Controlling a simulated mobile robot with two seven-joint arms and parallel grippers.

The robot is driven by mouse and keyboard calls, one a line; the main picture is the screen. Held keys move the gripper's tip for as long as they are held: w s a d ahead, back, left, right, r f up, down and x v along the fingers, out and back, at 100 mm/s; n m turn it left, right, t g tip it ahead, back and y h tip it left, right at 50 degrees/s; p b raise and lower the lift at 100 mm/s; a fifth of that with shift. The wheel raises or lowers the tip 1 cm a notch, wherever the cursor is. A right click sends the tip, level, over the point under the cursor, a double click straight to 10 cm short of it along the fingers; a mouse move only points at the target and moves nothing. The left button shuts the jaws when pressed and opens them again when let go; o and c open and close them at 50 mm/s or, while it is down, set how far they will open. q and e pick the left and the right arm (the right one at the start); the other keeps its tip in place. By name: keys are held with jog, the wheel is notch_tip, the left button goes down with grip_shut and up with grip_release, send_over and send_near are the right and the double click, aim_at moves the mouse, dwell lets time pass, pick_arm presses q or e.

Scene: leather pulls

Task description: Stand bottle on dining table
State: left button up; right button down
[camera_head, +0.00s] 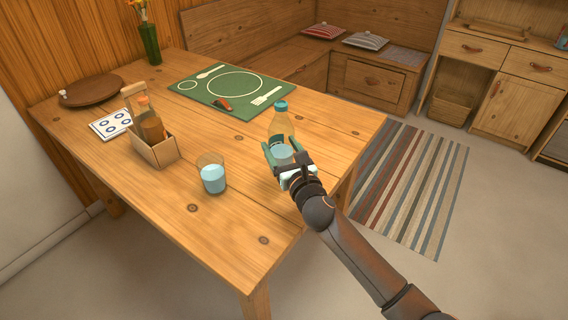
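A clear bottle (282,122) with a teal cap and pale liquid stands upright at the right side of the wooden dining table (245,235). My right gripper (280,149) reaches in from the lower right, with its teal fingers on either side of the bottle's lower body. The fingers look closed against it. The gripper hides the bottle's base, so I cannot tell whether it touches the tabletop. My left gripper is not in view.
A glass of water (213,178) stands left of the bottle. A wooden caddy (155,152) with bottles, a round brown board (92,90), a green placemat (228,105) and a flower vase (150,45) are farther back. The front tabletop is clear.

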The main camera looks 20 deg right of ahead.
jog(key=shift+w+d+f, duration=0.3)
jog(key=shift+f, duration=0.05)
jog(key=shift+w+d+f+b, duration=0.15)
jog(key=shift+f+b, duration=0.2)
notch_tip(320, 180, down, 3)
jog(key=shift+w+d+f+b, duration=0.1)
jog(key=shift+f+b, duration=0.1)
jog(key=shift+b, duration=0.9)
jog(key=shift+r, duration=0.1)
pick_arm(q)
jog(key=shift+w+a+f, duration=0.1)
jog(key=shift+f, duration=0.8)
pick_arm(e)
grip_release()
jog(key=shift+f, duration=0.25)
